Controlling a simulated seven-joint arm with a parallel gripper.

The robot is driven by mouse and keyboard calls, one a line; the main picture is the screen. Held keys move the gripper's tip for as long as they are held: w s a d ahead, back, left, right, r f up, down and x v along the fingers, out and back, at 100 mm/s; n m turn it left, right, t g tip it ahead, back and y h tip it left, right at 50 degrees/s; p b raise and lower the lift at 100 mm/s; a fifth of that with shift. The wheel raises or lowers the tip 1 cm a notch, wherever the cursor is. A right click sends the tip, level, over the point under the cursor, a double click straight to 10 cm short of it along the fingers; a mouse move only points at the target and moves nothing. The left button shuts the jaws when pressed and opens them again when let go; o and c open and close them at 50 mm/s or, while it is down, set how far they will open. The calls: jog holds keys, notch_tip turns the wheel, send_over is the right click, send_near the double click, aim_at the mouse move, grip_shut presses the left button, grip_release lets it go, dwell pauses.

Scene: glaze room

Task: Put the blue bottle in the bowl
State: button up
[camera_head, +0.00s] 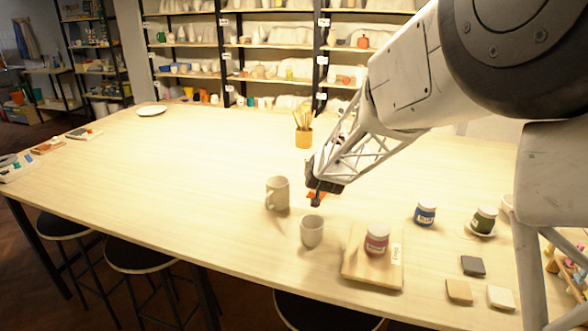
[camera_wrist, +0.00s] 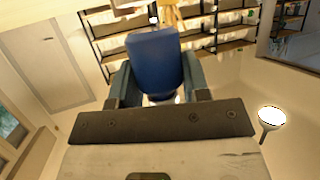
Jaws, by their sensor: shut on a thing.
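My gripper (camera_head: 316,190) hangs above the middle of the table, to the right of a beige mug. In the wrist view its two fingers stand on either side of a blue bottle (camera_wrist: 154,62), and it is shut on it. Only the bottle's plain blue side shows there; in the head view it is hard to make out at the dark gripper tip. A pale, bowl-like rim (camera_head: 507,203) shows at the right, partly hidden by my arm. I cannot tell for sure that it is the bowl.
A beige mug (camera_head: 277,193), a grey cup (camera_head: 312,231) and a board (camera_head: 358,269) bearing a pink-red jar (camera_head: 376,241) stand near the front. A blue-labelled jar (camera_head: 425,214) and a green jar (camera_head: 484,220) stand right. A brush pot (camera_head: 304,138) is behind.

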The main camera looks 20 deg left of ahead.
jog(key=w+d+m+g+h, duration=0.1)
jog(key=w+d+m+h, duration=0.1)
jog(key=d, duration=1.4)
jog(key=w+d+f+m+h, duration=0.1)
jog(key=w+d+m, duration=0.3)
jog(key=d, duration=1.3)
jog(key=w+d+m+g+h, duration=0.1)
jog(key=w+d+m+h, duration=0.2)
jog(key=d, duration=1.3)
jog(key=shift+w+d+f+m+g, duration=0.3)
jog(key=shift+d+f, duration=0.05)
jog(key=shift+d, duration=0.05)
jog(key=shift+w+d+f+m, duration=0.1)
jog(key=shift+d+m, duration=0.2)
jog(key=shift+d, duration=0.25)
jog(key=shift+w+d+f+m+g, duration=0.15)
jog(key=shift+d+m+g, duration=0.15)
jog(key=shift+d, duration=0.25)
jog(key=shift+w+d+m+g, duration=0.2)
jog(key=shift+d+m, duration=0.2)
jog(key=shift+d, duration=0.15)
